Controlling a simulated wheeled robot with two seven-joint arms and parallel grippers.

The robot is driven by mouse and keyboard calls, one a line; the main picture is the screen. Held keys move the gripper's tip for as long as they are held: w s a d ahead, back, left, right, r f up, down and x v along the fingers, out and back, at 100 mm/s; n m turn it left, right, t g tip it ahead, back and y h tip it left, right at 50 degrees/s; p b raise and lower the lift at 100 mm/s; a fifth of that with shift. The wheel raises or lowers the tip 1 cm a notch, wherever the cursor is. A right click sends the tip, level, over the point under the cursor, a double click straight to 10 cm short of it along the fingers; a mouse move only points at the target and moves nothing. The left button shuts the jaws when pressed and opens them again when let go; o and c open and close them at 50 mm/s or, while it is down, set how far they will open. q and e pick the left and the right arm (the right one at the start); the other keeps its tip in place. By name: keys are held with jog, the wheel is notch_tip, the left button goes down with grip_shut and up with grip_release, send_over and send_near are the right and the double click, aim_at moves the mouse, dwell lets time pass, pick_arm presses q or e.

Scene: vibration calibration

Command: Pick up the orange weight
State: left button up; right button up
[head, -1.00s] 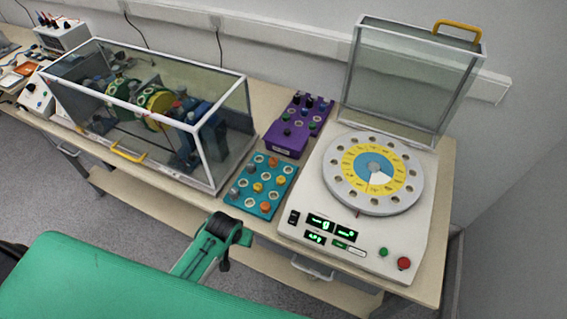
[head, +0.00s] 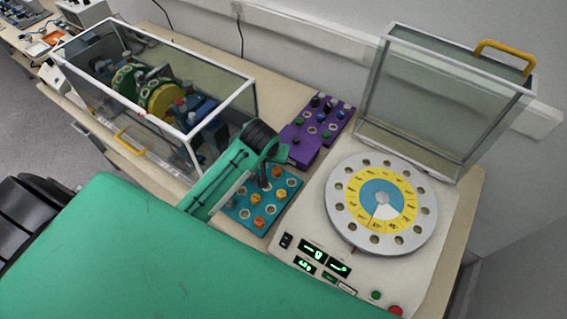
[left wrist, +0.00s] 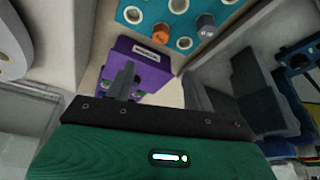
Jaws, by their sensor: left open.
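A teal rack (head: 237,212) with round holes holds grey, yellow and orange weights. In the left wrist view an orange weight (left wrist: 161,34) stands in the rack (left wrist: 182,44) beside a grey weight (left wrist: 205,24). My left gripper (head: 272,172) is over the rack's far part, hiding some of it. Its fingers (left wrist: 160,88) are apart with no weight between them. My right gripper is not in view.
A purple rack (head: 304,150) with small weights stands just behind the teal one. To the right is a white machine (head: 322,222) with a round dial disc (head: 345,190) and a raised glass lid (head: 440,100). A glass case (head: 215,115) stands left.

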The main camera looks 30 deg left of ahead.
pick_arm(q)
jog(key=p, duration=0.1)
send_near(277, 169)
jog(key=f, duration=0.2)
jog(key=shift+w+a+f+p, duration=0.3)
jog(key=shift+w+a+f, duration=0.05)
jog(key=shift+w+f, duration=0.35)
jog(key=shift+f, duration=0.1)
jog(key=shift+f+p, duration=0.3)
jog(key=shift+p, duration=0.15)
jog(key=p+x, duration=0.1)
jog(key=x, duration=0.2)
jog(key=shift+w+d, duration=0.15)
jog(key=shift+w+f, duration=0.1)
jog(key=shift+f, duration=0.55)
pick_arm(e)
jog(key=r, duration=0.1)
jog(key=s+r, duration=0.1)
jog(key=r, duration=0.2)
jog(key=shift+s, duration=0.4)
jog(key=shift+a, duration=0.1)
pick_arm(q)
jog(key=c, duration=1)
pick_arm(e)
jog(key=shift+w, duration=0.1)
